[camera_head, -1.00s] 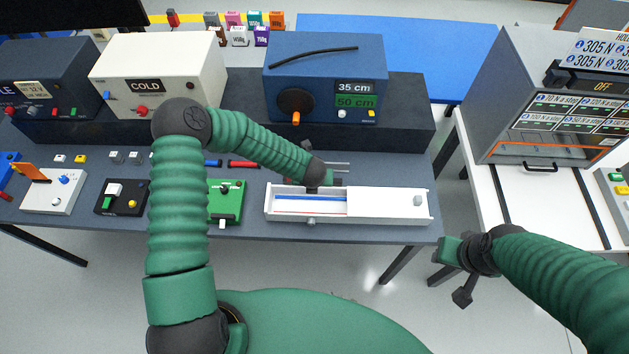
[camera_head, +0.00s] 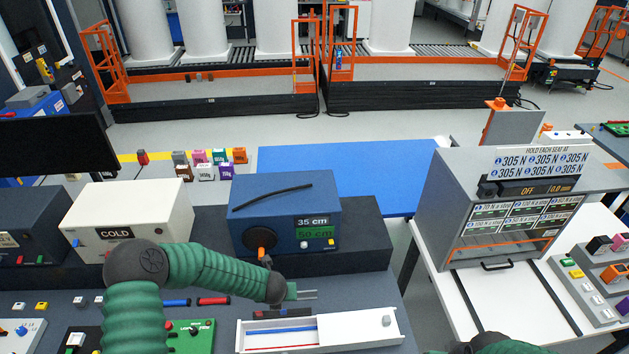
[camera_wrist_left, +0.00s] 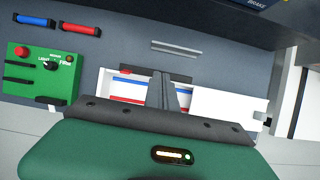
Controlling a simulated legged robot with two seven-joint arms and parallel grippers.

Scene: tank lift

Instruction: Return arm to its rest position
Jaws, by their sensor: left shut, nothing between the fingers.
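My left arm crosses the bench from the lower left in the head view. Its gripper (camera_head: 277,292) is just behind the white tray (camera_head: 362,328) and in front of the blue box with the 35 cm and 50 cm displays (camera_head: 318,228). In the left wrist view the fingers (camera_wrist_left: 163,92) are together, with nothing between them, and overlap the open part of the tray, which shows blue and red strips. Whether they touch the tray is unclear. Of my right arm (camera_head: 492,343), only the top shows at the bottom edge; its fingers cannot be made out.
A white COLD box (camera_head: 125,212) stands at left. A grey machine (camera_head: 500,215) stands on a white table at right. The blue mat (camera_head: 350,175) behind is clear.

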